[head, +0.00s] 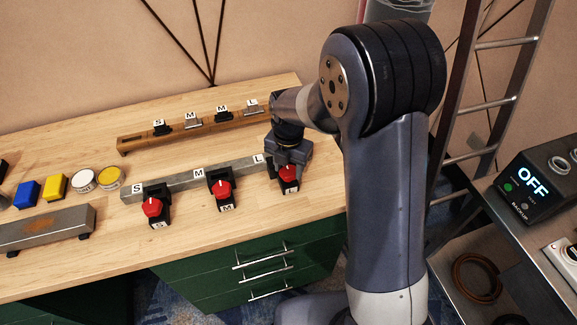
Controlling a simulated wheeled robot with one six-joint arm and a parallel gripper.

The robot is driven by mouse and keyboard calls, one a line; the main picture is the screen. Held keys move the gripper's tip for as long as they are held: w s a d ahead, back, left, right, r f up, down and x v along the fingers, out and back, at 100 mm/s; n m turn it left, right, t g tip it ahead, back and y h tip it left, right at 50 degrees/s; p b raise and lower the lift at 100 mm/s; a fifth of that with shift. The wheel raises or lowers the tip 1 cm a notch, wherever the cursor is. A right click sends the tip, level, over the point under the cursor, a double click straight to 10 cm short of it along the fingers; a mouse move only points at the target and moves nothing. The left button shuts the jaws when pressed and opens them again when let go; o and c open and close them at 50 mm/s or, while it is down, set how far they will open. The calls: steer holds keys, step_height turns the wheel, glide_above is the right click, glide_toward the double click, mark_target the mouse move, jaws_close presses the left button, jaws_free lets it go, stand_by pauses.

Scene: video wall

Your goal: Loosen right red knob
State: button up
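Three red knobs on black bases stand along the front of a grey metal rail (180,186). The left knob (152,207) is by an S label, the middle knob (221,190) by an M label. The right red knob (289,172) is by an L label. My gripper (286,161) is directly above and at the right knob, pointing down. Its fingers partly cover the knob's top and base. I cannot tell whether the fingers touch or grip the knob.
A wooden rail (137,144) with several labelled clips runs behind. Blue (27,194) and yellow (55,186) blocks and a grey metal block (45,229) are at left. A ladder (490,100) and a panel reading OFF (535,187) stand right of my arm. Green drawers (255,268) are below.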

mark_target(288, 170)
steer(key=o, duration=0.3)
steer(key=shift+o, duration=0.2)
step_height(288, 170, up, 11)
stand_by(0.4)
steer(key=shift+f, duration=0.15)
step_height(288, 170, down, 11)
steer(key=shift+r, duration=0.1)
stand_by(0.5)
steer(key=shift+r, duration=0.1)
